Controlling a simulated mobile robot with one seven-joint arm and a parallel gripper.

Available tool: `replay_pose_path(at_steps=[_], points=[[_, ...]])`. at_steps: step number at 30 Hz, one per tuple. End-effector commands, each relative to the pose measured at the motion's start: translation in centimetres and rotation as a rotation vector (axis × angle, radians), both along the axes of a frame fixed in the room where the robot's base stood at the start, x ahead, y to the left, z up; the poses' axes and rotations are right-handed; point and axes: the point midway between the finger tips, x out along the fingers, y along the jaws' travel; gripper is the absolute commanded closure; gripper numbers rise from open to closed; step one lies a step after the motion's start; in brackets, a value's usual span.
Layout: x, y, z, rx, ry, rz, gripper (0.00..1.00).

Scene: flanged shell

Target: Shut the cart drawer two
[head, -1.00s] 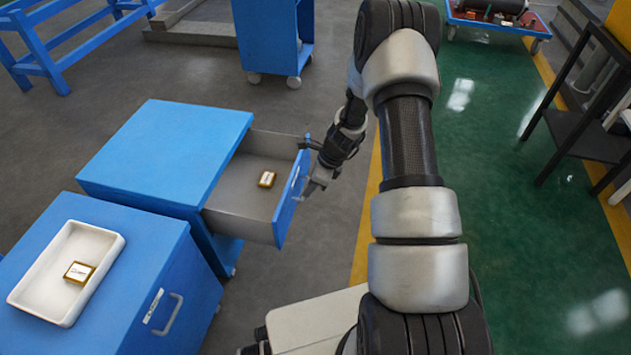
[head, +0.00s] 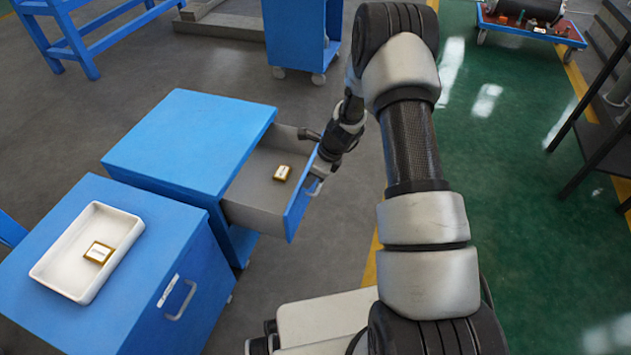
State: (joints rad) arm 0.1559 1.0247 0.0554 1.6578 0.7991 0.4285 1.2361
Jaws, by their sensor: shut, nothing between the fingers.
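The open drawer (head: 262,217) sticks out of the far blue cart (head: 190,137) toward the right. A small gold-edged box with a pale top (head: 282,173) lies inside it. My gripper (head: 316,184) is at the drawer's blue front, by its handle side, with its fingers shut and empty. The arm's wrist hides part of the front's far end. I cannot tell whether the fingers touch the drawer front.
The near blue cart (head: 150,215) has a shut drawer with a grey handle (head: 182,300). A white tray (head: 62,250) on it holds another gold-edged box (head: 98,252). A blue wheeled cabinet (head: 297,35) stands behind.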

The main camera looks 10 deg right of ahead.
Motion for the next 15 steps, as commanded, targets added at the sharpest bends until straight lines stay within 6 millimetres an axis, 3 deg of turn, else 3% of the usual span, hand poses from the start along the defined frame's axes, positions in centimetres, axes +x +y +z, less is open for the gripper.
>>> replay_pose_path(at_steps=[15], points=[[5.8,10.3,0.0,0.000,-0.002,0.007,1.00]])
